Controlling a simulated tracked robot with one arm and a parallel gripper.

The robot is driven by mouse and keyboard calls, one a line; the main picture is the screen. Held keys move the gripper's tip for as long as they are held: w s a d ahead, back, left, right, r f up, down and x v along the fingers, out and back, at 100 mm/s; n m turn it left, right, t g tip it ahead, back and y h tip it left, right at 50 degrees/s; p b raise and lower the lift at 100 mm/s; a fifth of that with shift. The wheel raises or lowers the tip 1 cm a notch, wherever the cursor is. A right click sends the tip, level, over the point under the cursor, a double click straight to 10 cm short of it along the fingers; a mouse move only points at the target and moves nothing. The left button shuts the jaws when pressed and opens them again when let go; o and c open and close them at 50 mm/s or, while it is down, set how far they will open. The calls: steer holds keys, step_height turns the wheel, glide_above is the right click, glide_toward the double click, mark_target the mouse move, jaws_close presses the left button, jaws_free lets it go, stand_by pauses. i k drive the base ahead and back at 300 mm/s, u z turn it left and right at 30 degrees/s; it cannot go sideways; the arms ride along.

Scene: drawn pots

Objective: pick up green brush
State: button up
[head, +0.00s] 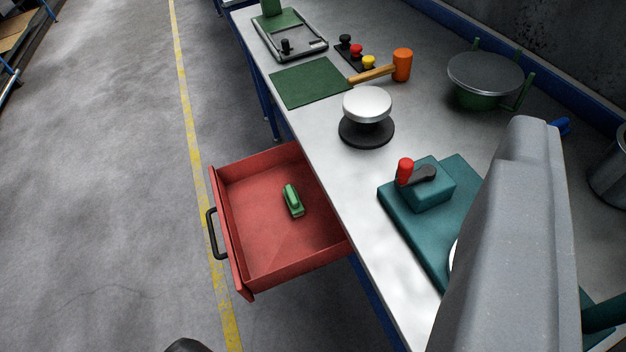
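The green brush (292,201) is a small green block-shaped piece with a raised grip. It lies on the floor of an open red drawer (262,272), near the drawer's middle, with clear space around it. The drawer sticks out from the left side of the workbench and has a black handle (216,234) on its front. My gripper does not show in this view; only a grey part of my arm covers the lower right. Nothing covers the brush.
The metal workbench (335,165) carries a teal crank device (428,187), a white-topped round stand (367,105), an orange mallet (401,65), a green mat (309,82) and a green pot with a grey lid (486,75). The floor left of the drawer is free.

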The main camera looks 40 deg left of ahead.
mark_target(296, 207)
steer(key=u, duration=0.4)
steer(key=i, duration=0.95)
steer(key=u, duration=0.7)
